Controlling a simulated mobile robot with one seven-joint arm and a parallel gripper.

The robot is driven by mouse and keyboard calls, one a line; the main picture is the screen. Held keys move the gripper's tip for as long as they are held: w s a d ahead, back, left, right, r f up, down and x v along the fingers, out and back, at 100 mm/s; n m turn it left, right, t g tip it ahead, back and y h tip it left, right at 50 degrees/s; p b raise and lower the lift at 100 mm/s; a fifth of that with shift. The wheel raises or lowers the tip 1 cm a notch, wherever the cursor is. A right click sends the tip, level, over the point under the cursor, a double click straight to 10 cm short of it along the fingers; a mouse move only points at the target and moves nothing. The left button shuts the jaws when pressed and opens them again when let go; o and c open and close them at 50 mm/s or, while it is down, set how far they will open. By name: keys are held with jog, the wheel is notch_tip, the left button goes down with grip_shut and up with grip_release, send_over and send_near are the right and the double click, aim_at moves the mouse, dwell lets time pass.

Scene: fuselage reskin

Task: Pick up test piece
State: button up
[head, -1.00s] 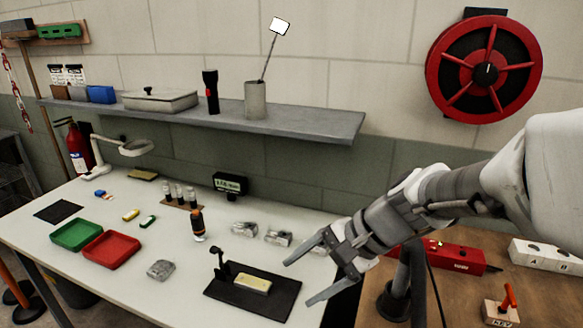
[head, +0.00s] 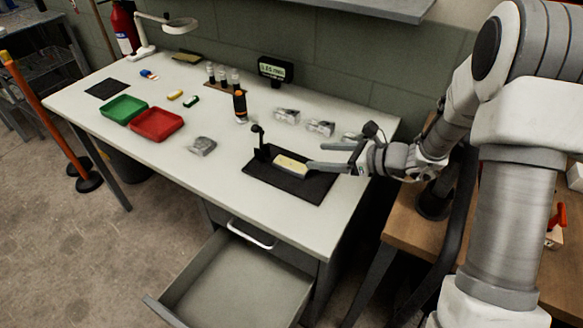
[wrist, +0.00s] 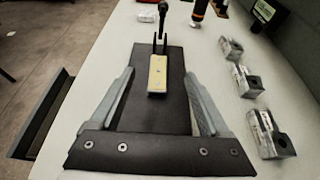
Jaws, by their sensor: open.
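The test piece appears to be a pale yellow bar (head: 291,165) lying on a black mat (head: 317,189) near the right end of the white table. In the wrist view the bar (wrist: 157,75) lies lengthwise, centred between the fingertips and slightly ahead. A small black stand (head: 261,143) is at its far end. My gripper (head: 318,156) is open and empty, just right of the bar, its fingers pointing toward it. I cannot tell its exact height above the mat.
Small grey clamp-like blocks (head: 286,116) stand behind the mat, and a grey lump (head: 202,146) lies left of it. An orange-black bottle (head: 240,107) and a red tray (head: 156,124) are farther left. An open drawer (head: 237,283) juts out below the table.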

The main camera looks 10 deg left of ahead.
send_near(298, 167)
jog(key=shift+b+x, duration=0.35)
jog(key=shift+x, duration=1.8)
jog(key=shift+b+x, duration=0.4)
jog(key=shift+x, duration=2.4)
grip_shut()
